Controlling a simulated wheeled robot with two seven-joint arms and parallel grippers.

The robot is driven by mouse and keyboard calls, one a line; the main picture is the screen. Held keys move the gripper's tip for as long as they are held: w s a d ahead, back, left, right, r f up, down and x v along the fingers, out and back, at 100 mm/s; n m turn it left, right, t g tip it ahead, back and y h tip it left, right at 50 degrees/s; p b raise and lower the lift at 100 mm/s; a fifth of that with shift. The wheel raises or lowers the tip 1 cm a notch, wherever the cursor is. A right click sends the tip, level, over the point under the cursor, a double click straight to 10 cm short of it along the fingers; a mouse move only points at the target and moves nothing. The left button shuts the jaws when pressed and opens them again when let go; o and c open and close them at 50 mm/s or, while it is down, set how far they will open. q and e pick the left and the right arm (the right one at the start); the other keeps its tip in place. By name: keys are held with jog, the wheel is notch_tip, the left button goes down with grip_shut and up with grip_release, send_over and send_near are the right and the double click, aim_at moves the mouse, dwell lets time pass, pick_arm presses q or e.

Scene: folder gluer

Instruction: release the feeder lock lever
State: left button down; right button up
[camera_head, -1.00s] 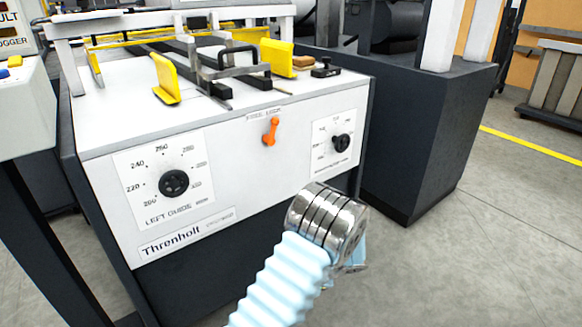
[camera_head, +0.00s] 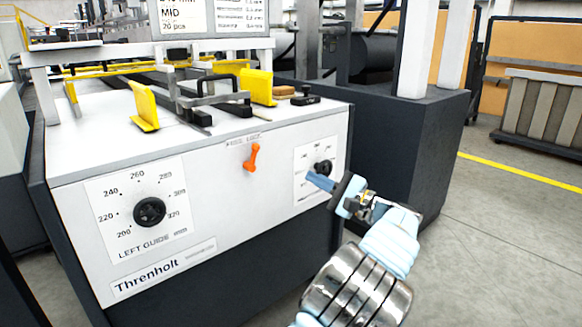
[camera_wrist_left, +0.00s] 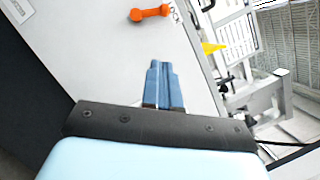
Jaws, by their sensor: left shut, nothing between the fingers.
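The orange feeder lock lever (camera_head: 251,158) is on the white front panel of the machine, under a small label, slightly tilted from upright. It also shows in the left wrist view (camera_wrist_left: 151,13), near the top edge. My left gripper (camera_head: 312,179) is in front of the panel, to the right of and a little below the lever, by the small right dial. Its blue fingers (camera_wrist_left: 164,66) are together with nothing between them, and apart from the lever. My right gripper is in neither view.
The left guide dial (camera_head: 149,212) is left of the lever. The small black knob (camera_head: 323,167) is just above my left fingertips. Yellow guides (camera_head: 143,106) and a metal bracket stand on the machine top. A dark cabinet (camera_head: 408,140) stands to the right.

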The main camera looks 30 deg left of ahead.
aim_at(252, 157)
pick_arm(q)
jog(key=s+r+b+x, duration=0.1)
jog(key=x, duration=1.1)
jog(key=shift+s+r, duration=0.3)
jog(key=shift+s, duration=0.35)
jog(key=shift+s+a+r+n+g+h, duration=0.1)
jog(key=shift+s+r+n+g+h, duration=0.1)
jog(key=shift+n, duration=0.35)
jog(key=shift+s+a+r+n+g+h, duration=0.1)
jog(key=shift+n+g, duration=0.1)
jog(key=shift+n, duration=0.35)
jog(key=shift+s+a+r+n+g+h+b, duration=0.15)
jog(key=shift+s+r+n+h+b, duration=0.2)
jog(key=shift+n, duration=0.7)
jog(key=shift+s+a+n+g+h+b, duration=0.1)
jog(key=shift+s+a+n+h+b, duration=0.2)
jog(key=shift+n+b, duration=0.5)
jog(key=shift+s+r+n+g+h+b, duration=0.15)
jog(key=shift+s+r+n+b, duration=0.15)
jog(key=shift+n, duration=0.95)
jog(key=shift+s+f, duration=0.1)
